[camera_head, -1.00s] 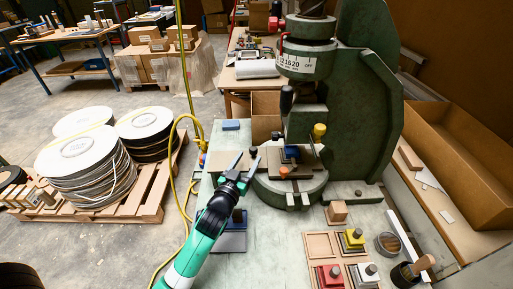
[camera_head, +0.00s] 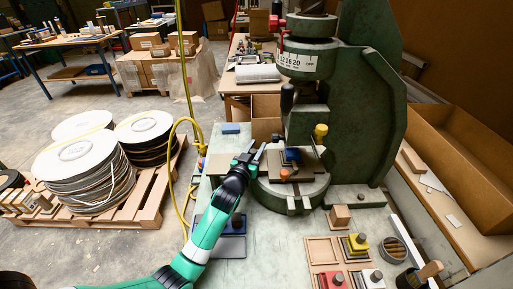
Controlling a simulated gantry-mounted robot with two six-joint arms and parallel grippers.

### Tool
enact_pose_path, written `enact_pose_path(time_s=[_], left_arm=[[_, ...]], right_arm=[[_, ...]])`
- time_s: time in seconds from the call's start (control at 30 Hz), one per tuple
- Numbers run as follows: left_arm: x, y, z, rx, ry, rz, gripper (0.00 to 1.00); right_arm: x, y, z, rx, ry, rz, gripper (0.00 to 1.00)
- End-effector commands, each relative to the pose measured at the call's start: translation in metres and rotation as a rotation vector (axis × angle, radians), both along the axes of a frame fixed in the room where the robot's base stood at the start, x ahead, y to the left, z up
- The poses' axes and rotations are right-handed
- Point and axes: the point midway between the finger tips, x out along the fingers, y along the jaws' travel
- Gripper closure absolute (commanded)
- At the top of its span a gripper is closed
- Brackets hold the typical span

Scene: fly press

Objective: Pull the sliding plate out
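The fly press (camera_head: 355,110) is a large green machine with a round base. A flat brown-grey sliding plate (camera_head: 308,163) lies on the base under the ram, carrying a small blue block (camera_head: 292,155) and an orange piece (camera_head: 285,173). A similar flat surface (camera_head: 219,163) shows to the left, behind my gripper. My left gripper (camera_head: 254,153) is at the left edge of the press base, by the plate's left side. Its fingers point away from me and overlap the plate's edge in the picture. Whether they touch or grip it is unclear. My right gripper is not in view.
A wooden tray (camera_head: 322,251) with yellow, red and white knobbed blocks stands at the front right. A yellow cable (camera_head: 190,150) hangs at the left, near a pallet (camera_head: 150,200) of reels.

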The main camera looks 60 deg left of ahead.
Motion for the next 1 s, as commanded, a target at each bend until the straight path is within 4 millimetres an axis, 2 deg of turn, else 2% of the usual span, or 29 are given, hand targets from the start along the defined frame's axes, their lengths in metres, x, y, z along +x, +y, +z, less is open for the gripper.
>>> enact_pose_path(time_s=[0.03,0.07,1.0], left_arm=[[-0.0001,-0.0001,-0.0001,0.0,0.0,0.0,0.95],[-0.0001,-0.0001,-0.0001,0.0,0.0,0.0,1.0],[-0.0001,-0.0001,-0.0003,0.0,0.0,0.0,1.0]], right_arm=[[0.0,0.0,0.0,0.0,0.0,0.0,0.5],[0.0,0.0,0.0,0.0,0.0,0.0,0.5],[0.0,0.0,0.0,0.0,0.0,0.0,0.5]])
